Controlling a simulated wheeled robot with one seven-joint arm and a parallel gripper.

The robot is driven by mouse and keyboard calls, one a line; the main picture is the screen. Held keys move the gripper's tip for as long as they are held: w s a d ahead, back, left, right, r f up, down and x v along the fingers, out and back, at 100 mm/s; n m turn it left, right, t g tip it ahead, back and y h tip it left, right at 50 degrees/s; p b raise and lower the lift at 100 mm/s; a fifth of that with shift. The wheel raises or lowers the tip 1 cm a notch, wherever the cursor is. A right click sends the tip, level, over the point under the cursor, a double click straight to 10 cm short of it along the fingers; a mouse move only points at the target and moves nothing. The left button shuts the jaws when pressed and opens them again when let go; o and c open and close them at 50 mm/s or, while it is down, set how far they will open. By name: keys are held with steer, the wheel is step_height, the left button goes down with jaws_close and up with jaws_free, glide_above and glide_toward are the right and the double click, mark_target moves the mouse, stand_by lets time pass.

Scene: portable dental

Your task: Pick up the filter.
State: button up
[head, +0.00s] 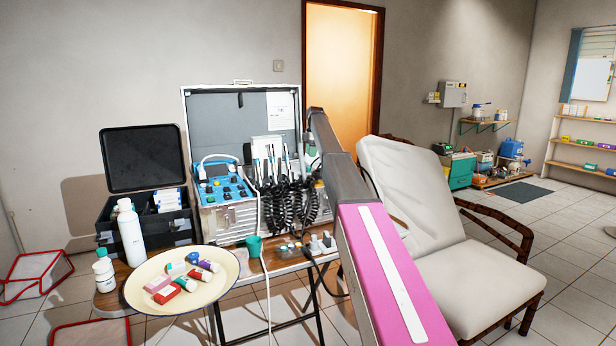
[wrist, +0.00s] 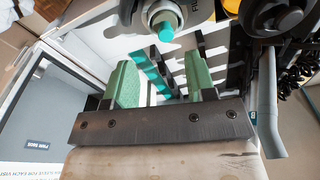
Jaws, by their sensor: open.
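In the wrist view, a pale round part with a teal tip (wrist: 165,22) is at the top, just beyond my gripper (wrist: 161,80). Letters beside it are cut off by the picture edge, so I cannot tell for sure that it is the filter. My gripper's two green-padded fingers are apart, with nothing held between them. Teal-and-dark strips show behind the gap. In the head view, my arm reaches toward the right side of the open dental case (head: 228,218), and my gripper is hidden there.
Coiled black hoses and handpieces (head: 285,185) hang at the case front, close to my arm. A cream tray (head: 140,293) with small boxes and a white bottle (head: 131,232) stand left. The dental chair (head: 470,270) is right. A grey panel (wrist: 45,120) is near my gripper.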

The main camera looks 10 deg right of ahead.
mark_target(309, 173)
step_height(309, 173, down, 2)
steer(key=shift+a+f, duration=0.1)
steer(key=shift+f, duration=0.05)
steer(key=shift+s+a+f, duration=0.15)
steer(key=shift+f, duration=0.7)
steer(key=shift+s+a+f, duration=0.1)
steer(key=shift+f, duration=0.8)
steer(key=shift+s+a+f, duration=0.15)
steer(key=shift+f, duration=0.7)
steer(key=shift+c, duration=0.4)
jaws_close()
